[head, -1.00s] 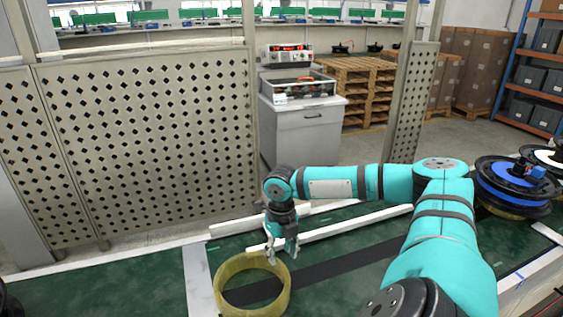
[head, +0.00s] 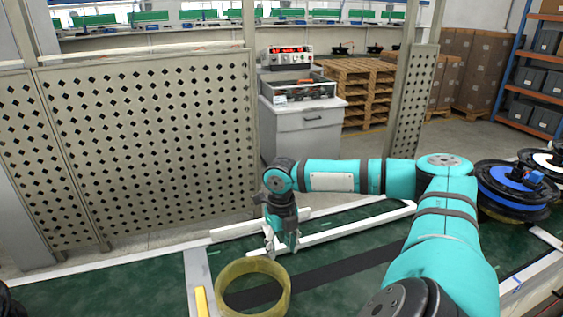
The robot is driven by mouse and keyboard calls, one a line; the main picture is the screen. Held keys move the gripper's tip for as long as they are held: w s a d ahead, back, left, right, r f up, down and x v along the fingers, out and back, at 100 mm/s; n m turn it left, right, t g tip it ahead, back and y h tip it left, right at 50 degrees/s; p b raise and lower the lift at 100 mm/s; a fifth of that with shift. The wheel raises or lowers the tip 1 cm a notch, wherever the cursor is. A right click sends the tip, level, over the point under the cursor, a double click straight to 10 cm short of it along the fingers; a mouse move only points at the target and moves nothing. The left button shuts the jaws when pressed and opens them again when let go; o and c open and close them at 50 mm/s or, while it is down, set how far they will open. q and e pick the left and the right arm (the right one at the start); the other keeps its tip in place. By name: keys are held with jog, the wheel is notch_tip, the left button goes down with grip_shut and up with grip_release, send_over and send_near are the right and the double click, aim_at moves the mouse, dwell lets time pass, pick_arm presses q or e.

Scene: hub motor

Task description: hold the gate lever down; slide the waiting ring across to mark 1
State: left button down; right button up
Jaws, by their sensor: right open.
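The waiting ring (head: 251,266) is a yellowish, translucent band standing on the green conveyor surface at the bottom centre of the head view; the picture's lower edge cuts its front. My right gripper (head: 281,250) points down just behind the ring, at its upper right. Its fingers are apart with nothing between them, and I cannot tell whether they touch the ring. A short yellow bar (head: 202,302), which may be the gate lever, shows at the bottom edge, left of the ring on a grey strip. Mark 1 cannot be made out. My left gripper is not in view.
White rails (head: 345,228) run along the back of the green surface (head: 95,290). A dark strip (head: 335,266) crosses it. A hub motor with a blue band (head: 514,190) sits at the right. A perforated fence (head: 150,140) stands behind.

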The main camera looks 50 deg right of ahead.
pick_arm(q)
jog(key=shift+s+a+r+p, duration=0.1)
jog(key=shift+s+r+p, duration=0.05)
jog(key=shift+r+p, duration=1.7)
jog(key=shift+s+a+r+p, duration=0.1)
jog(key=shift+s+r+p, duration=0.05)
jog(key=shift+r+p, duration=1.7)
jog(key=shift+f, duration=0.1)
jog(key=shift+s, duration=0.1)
